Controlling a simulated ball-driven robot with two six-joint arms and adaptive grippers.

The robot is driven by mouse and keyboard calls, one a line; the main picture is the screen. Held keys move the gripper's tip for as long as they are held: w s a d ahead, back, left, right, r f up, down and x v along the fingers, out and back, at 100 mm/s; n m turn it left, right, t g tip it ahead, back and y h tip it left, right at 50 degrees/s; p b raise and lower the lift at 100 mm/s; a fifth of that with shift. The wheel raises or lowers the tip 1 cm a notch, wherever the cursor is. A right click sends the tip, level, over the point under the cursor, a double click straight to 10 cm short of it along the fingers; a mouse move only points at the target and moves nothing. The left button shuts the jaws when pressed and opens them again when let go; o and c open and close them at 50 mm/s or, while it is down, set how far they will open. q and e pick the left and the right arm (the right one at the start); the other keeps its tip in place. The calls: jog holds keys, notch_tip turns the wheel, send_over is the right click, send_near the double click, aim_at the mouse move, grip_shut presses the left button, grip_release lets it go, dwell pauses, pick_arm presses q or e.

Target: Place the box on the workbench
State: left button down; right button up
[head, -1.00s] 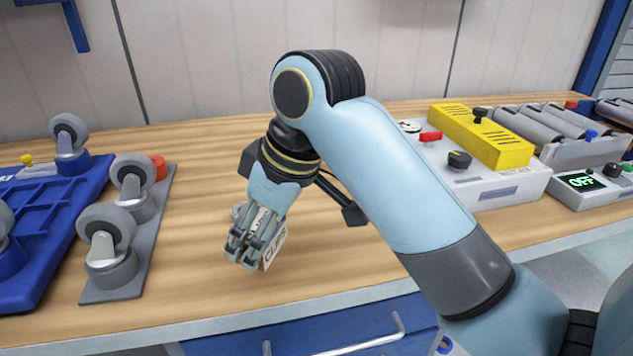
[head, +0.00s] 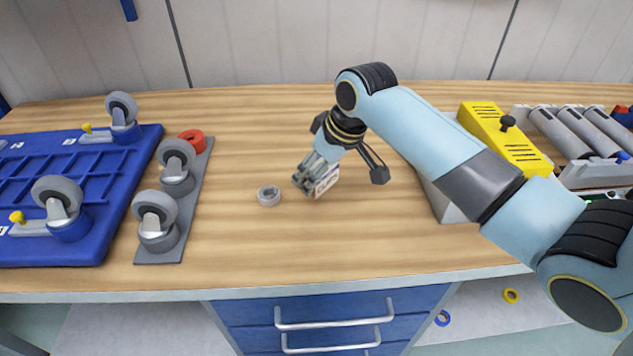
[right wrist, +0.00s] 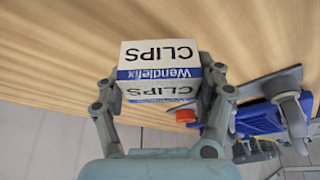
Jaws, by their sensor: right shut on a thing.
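The box (right wrist: 160,62) is white and blue with "CLIPS" printed on it. My right gripper (right wrist: 160,90) is shut on it, with a finger on each side in the right wrist view. In the head view the box (head: 326,180) shows as a small white piece at the tips of my right gripper (head: 308,184), over the wooden workbench top (head: 280,250). I cannot tell whether the box touches the wood. My left gripper is not in view.
A grey ring (head: 269,195) lies just left of my right gripper. A grey plate with casters (head: 160,220) and a blue wheeled base (head: 70,190) fill the left side. A yellow-topped device (head: 505,140) stands at the right. The bench front middle is clear.

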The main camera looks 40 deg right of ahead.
jog(key=shift+w+d+f, duration=0.3)
jog(key=shift+w+f, duration=0.15)
jog(key=shift+w, duration=0.35)
jog(key=shift+f, duration=2.05)
jog(key=shift+f, duration=0.1)
jog(key=o, duration=1.5)
jog(key=shift+c, duration=0.2)
jog(key=v, duration=1.2)
jog(key=shift+p, duration=0.45)
